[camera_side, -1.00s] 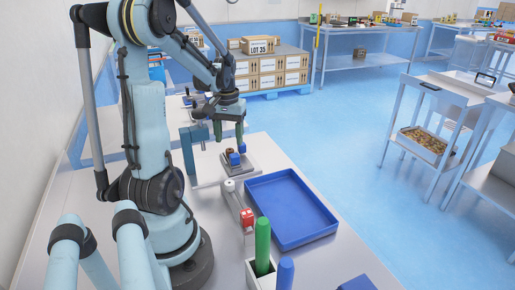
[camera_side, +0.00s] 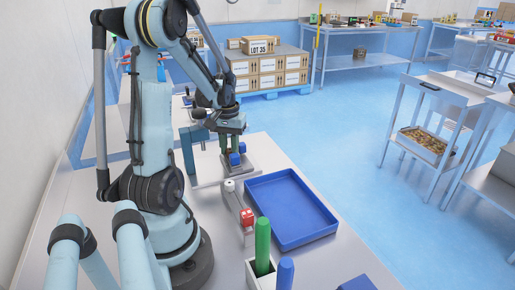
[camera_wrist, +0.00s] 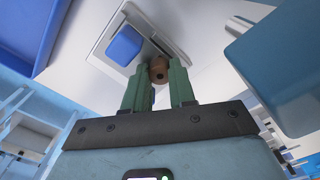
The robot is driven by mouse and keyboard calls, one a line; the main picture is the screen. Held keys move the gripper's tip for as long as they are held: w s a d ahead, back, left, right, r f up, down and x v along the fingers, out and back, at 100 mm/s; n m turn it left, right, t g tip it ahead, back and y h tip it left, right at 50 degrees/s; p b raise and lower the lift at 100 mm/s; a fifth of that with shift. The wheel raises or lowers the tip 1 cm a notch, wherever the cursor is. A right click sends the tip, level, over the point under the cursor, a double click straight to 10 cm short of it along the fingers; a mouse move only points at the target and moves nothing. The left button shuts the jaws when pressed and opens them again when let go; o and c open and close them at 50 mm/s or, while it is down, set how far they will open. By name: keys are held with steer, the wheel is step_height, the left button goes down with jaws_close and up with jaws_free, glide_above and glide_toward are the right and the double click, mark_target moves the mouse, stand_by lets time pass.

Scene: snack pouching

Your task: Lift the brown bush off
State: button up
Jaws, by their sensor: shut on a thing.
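The brown bush (camera_wrist: 158,72) shows in the wrist view between the green fingers of my gripper (camera_wrist: 160,65), which is shut on it. The bush is at the grey plate fixture (camera_wrist: 153,22), beside a blue block (camera_wrist: 124,44). I cannot tell whether it still touches the plate. In the side view my gripper (camera_side: 231,152) is low over the fixture (camera_side: 240,168), and its fingers hide the bush. The blue block (camera_side: 235,159) stands just in front of the fingers.
A blue tray (camera_side: 290,245) lies to the right of the fixture. A rail with a red block (camera_side: 247,217) and a grey knob (camera_side: 229,186) is in front. A holder (camera_side: 262,277) with a green handle (camera_side: 263,240) stands nearer. A blue-grey upright (camera_side: 187,150) is close left of my gripper.

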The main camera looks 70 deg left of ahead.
steer(key=shift+r, duration=0.1)
jaws_close()
steer(key=shift+r, duration=0.75)
steer(key=r, duration=0.1)
steer(key=d+r, duration=0.1)
steer(key=r, duration=0.1)
steer(key=shift+w, duration=0.15)
steer(key=w+d+r, duration=0.4)
steer(key=d+r, duration=0.2)
steer(key=d, duration=0.3)
steer(key=shift+d+r, duration=0.2)
steer(key=shift+d, duration=0.2)
